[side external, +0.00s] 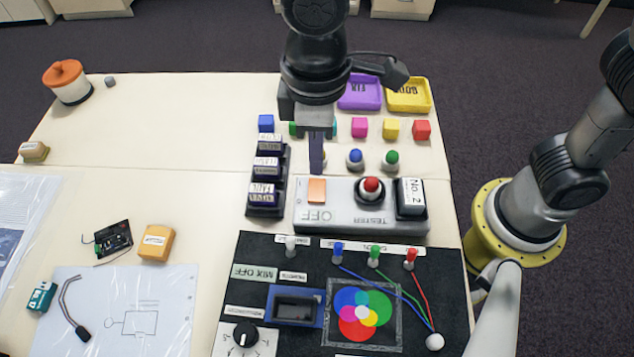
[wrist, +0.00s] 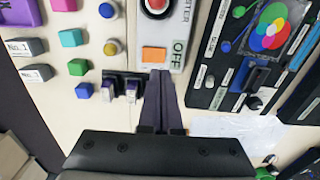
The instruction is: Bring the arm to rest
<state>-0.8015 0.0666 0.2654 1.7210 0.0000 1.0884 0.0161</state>
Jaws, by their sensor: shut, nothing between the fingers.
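My gripper (side external: 317,166) hangs pointing down over the table's middle, its dark fingers together and empty. In the side view its tips are just behind the grey tester (side external: 340,216), near the orange switch (side external: 317,190). I cannot tell the exact height of the tips above the table. In the wrist view the closed fingers (wrist: 159,78) end close to the tester's OFF label and the orange switch (wrist: 154,54). The tester also carries a red button (side external: 371,188) and a No. 2 block (side external: 411,196).
A dark rack (side external: 267,210) of labelled blocks stands left of the tester. Coloured cubes, blue and green knobs and purple and yellow trays (side external: 408,95) lie behind. The black colour-mixing board (side external: 262,258) with wires is in front. The table's left back is mostly clear.

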